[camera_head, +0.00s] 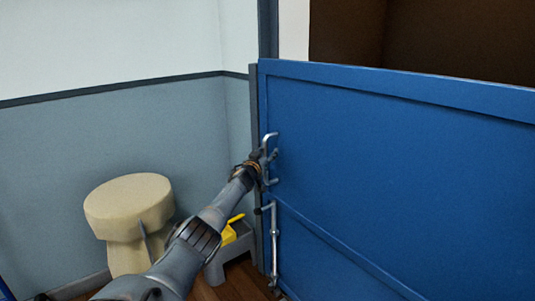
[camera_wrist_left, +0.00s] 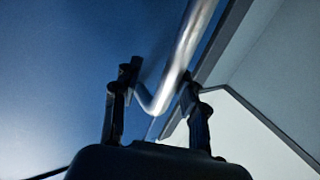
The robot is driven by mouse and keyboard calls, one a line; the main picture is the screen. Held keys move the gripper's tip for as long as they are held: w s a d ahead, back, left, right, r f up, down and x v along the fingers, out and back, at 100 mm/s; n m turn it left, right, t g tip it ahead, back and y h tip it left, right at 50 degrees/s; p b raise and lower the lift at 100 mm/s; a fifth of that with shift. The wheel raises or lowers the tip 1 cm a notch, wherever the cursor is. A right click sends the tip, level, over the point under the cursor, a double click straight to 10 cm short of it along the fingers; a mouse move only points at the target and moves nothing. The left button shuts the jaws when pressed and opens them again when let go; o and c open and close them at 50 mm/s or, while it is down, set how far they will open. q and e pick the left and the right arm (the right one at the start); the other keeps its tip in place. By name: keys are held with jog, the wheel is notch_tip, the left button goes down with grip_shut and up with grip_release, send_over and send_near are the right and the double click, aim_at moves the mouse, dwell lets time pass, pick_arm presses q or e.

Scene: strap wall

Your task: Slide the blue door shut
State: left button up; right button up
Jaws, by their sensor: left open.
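The blue door (camera_head: 390,170) fills the right half of the head view, with its left edge beside a dark grey post. A silver handle (camera_head: 266,143) stands upright near that left edge. My left gripper (camera_head: 267,160) is at the handle. In the left wrist view, the silver handle (camera_wrist_left: 180,60) runs between the two open fingers of my left gripper (camera_wrist_left: 158,85), with its bent end close to the fingertips. I cannot tell whether either finger touches it. The blue door also shows in the left wrist view (camera_wrist_left: 60,70). My right gripper is not in view.
A silver bolt rod (camera_head: 274,240) is mounted on the door below the handle. A cream round stool (camera_head: 130,205) stands at the left by the wall. A grey step stool (camera_head: 232,252) with a yellow item (camera_head: 231,232) is close beside my arm. A dark opening (camera_head: 440,35) shows above the door.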

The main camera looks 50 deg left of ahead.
pick_arm(q)
jog(key=shift+s+f, duration=0.25)
jog(key=shift+f, duration=0.05)
jog(key=s, duration=0.2)
jog(key=shift+s+d+f+g, duration=0.3)
jog(key=shift+s+d+f, duration=0.05)
jog(key=shift+s, duration=0.05)
jog(key=r+v, duration=0.1)
jog(key=v, duration=0.8)
jog(key=shift+d+r, duration=0.25)
jog(key=shift+d, duration=0.25)
